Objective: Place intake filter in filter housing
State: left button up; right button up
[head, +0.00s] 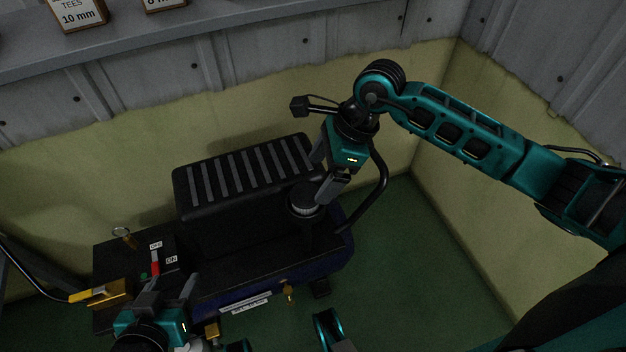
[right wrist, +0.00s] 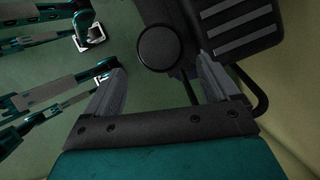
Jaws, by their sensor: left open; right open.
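A round dark piece with a pale ribbed side (head: 306,203) sits upright at the right end of the black compressor; it looks like the intake filter on its housing. In the right wrist view its round black top (right wrist: 157,47) lies ahead of my fingers, toward the middle. I cannot tell filter and housing apart or how deep it sits. My right gripper (head: 319,183) is open close above the piece, its fingers apart; it also shows in the right wrist view (right wrist: 160,70) with nothing clasped. My left gripper (head: 169,284) is open at the lower left, near the red switch.
The compressor's ribbed black cover (head: 240,185) stands left of the round piece. A red switch (head: 155,265) with ON and OFF labels and a brass ring (head: 121,232) are at its left end. A black hose (head: 376,185) curves at right. The green floor (head: 420,260) is clear there.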

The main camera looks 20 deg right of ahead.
jog(key=v, duration=0.5)
jog(key=s+a+r+m+g+y, duration=0.1)
jog(key=s+a+r+m+y, duration=0.1)
jog(key=a+y, duration=0.3)
jog(key=s+a+r+m+y, duration=0.1)
jog(key=s+a+r+y, duration=0.15)
jog(key=a, duration=0.45)
notch_tip(320, 180, up, 6)
jog(key=w+a+m+t+y, duration=0.1)
jog(key=w+m+t+y, duration=0.1)
jog(key=m+t+y, duration=1.05)
jog(key=m+t+h, duration=0.4)
jog(key=m+h, duration=1.4)
jog(key=m, duration=0.6)
send_over(309, 200)
notch_tip(309, 200, down, 10)
jog(key=s+d+f+m+g+h, duration=0.2)
jog(key=s+f+m+g, duration=0.3)
jog(key=s+f+m, duration=0.3)
notch_tip(309, 200, down, 5)
jog(key=shift+s+d+r+m+g+h+p, duration=0.15)
jog(key=shift+s+r+m+g+h+p, duration=0.1)
jog(key=shift+m+g+h+p, duration=0.25)
